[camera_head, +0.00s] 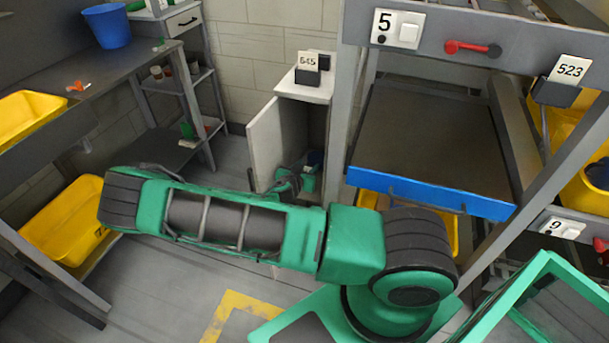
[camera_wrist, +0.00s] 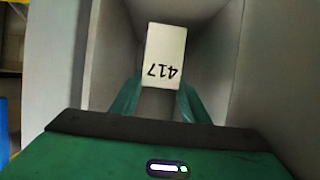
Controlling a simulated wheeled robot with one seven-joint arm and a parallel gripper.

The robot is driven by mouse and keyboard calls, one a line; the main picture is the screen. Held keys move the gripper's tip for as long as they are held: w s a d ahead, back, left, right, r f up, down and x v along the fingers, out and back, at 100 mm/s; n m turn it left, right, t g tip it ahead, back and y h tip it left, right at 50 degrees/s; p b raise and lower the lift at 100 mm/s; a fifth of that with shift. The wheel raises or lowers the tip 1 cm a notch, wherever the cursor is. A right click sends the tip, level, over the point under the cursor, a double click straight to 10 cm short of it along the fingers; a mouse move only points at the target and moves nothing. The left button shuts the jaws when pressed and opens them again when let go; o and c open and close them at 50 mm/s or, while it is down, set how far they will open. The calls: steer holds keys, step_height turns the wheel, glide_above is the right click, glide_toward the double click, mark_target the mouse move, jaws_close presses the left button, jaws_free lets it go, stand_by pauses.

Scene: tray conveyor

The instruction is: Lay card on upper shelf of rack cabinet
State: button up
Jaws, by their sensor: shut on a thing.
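A white card (camera_wrist: 165,55) printed "417", upside down in the wrist view, sits between the tips of my gripper (camera_wrist: 158,92). My gripper is shut on its near edge. The rack cabinet (camera_head: 304,86) is the narrow white cabinet in the head view, with its door (camera_head: 264,145) swung open to the left. My gripper (camera_head: 304,178) is at its opening, low in the head view. Pale cabinet walls (camera_wrist: 240,60) flank the card in the wrist view. I cannot make out the upper shelf. The card is not discernible in the head view.
A card holder marked "545" (camera_head: 307,66) stands on the cabinet top. To the right is a conveyor rack with a dark, blue-edged tray (camera_head: 430,193). A workbench with a yellow bin (camera_head: 28,115) is at left. Floor (camera_head: 165,300) between them is open.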

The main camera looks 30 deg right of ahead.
step_height(320, 180, down, 3)
steer(key=shift+r, duration=0.15)
steer(key=shift+w+d+f, duration=0.15)
steer(key=shift+f, duration=0.3)
steer(key=o, duration=1.1)
